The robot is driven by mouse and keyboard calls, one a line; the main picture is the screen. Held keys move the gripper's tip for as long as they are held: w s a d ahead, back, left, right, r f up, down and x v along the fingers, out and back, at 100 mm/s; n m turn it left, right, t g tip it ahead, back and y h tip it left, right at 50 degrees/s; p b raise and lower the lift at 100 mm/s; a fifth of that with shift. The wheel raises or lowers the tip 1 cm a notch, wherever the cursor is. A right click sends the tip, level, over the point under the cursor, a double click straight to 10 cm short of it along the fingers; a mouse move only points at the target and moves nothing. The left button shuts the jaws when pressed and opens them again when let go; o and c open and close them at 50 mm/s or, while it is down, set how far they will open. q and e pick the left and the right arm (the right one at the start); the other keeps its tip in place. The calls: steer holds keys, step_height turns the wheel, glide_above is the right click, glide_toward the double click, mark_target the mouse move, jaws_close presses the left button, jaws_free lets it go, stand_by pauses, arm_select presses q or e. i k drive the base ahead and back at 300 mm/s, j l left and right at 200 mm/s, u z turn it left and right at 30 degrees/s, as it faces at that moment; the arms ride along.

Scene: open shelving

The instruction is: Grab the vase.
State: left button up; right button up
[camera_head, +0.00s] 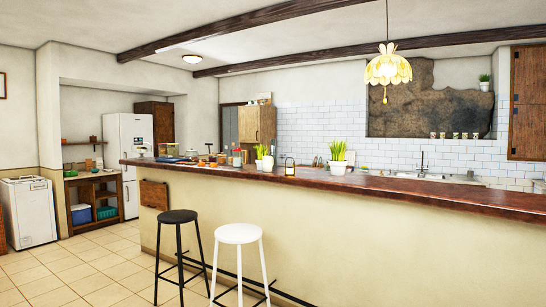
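I see no thing that I can clearly tell is a vase. The closest in look are white pots with green grass-like plants on the bar counter: one pot (338,168) right of the middle, and a smaller pot (268,163) left of it. Both stand upright. Neither of my grippers is in the head view.
A long bar with a dark wooden counter top (440,192) crosses the view. A black stool (178,217) and a white stool (238,234) stand before it. Open shelving (94,183), a white fridge (128,150) and a white chest (28,212) are left. Tiled floor (75,270) is clear front left.

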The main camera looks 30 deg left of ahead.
mark_target(272, 151)
steer(key=i+j+u, duration=0.45)
steer(key=i, duration=0.2)
steer(key=i+j+u, duration=0.1)
steer(key=i+u, duration=0.2)
steer(key=i, duration=0.75)
steer(key=i+l+u, duration=0.1)
steer(key=i+u, duration=0.2)
steer(key=i, duration=0.75)
